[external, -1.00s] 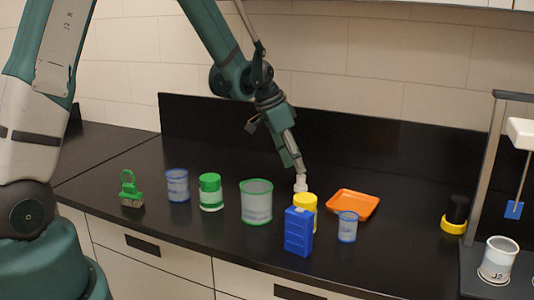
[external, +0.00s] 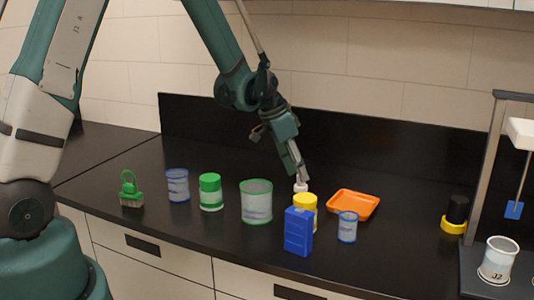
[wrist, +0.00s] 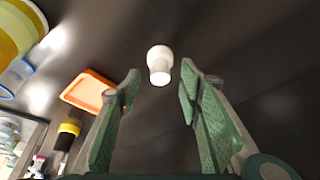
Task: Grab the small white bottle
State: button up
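The small white bottle (external: 300,187) stands on the black counter, partly hidden behind a yellow-lidded container (external: 305,203) in the external view. In the wrist view the white bottle (wrist: 160,64) lies ahead of the fingertips, in line with the gap between them. My gripper (external: 304,176) is just above and beside the bottle in the external view. In the wrist view my gripper (wrist: 158,82) is open, with green pads apart and nothing between them. I cannot tell exactly how far the bottle is from the fingertips.
A blue box (external: 298,232) stands in front of the yellow-lidded container. A blue-rimmed beaker (external: 347,228) and an orange tray (external: 353,204) are to the right. A green-rimmed beaker (external: 257,203) is to the left. The counter behind the bottle is clear.

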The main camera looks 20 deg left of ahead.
aim_at(303, 186)
jog(key=shift+x, duration=1.45)
jog(key=c, duration=1)
jog(key=shift+o, duration=0.2)
